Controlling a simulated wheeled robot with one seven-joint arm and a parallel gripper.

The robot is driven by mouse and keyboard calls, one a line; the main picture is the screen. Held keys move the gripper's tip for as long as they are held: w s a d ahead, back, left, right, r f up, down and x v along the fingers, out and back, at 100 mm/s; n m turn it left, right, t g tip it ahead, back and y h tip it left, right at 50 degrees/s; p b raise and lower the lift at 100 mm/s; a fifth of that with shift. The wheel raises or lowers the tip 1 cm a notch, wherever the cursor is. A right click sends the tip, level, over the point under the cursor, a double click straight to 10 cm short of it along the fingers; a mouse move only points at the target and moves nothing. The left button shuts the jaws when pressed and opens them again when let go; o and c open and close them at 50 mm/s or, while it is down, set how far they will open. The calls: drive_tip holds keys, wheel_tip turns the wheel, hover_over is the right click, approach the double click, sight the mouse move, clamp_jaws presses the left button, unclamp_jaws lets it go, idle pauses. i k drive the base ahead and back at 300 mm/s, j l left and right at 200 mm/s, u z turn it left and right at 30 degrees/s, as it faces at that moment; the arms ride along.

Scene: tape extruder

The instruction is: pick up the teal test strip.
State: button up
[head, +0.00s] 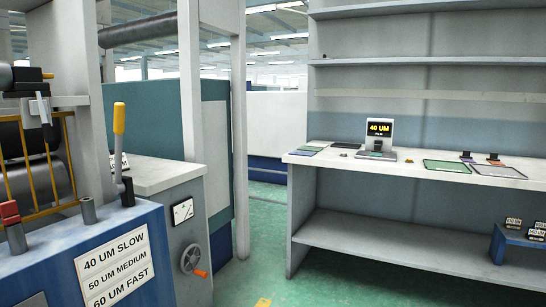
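On the workbench (330,158) at the right stands a small gauge (380,130) with a display reading "40 UM". A small teal-green patch (377,154) shows on its base; it may be the teal test strip, but it is too small to be sure.
At the left is a machine with a blue control panel (113,270) labelled with speeds, a yellow-handled lever (119,120) and a handwheel (193,258). Small dark-topped items (494,158) sit on the bench. A blue stand (520,245) is on the lower shelf. Green floor lies open between.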

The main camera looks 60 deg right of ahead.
sight(377, 152)
drive_tip(key=z, duration=2.9)
drive_tip(key=i, duration=0.1)
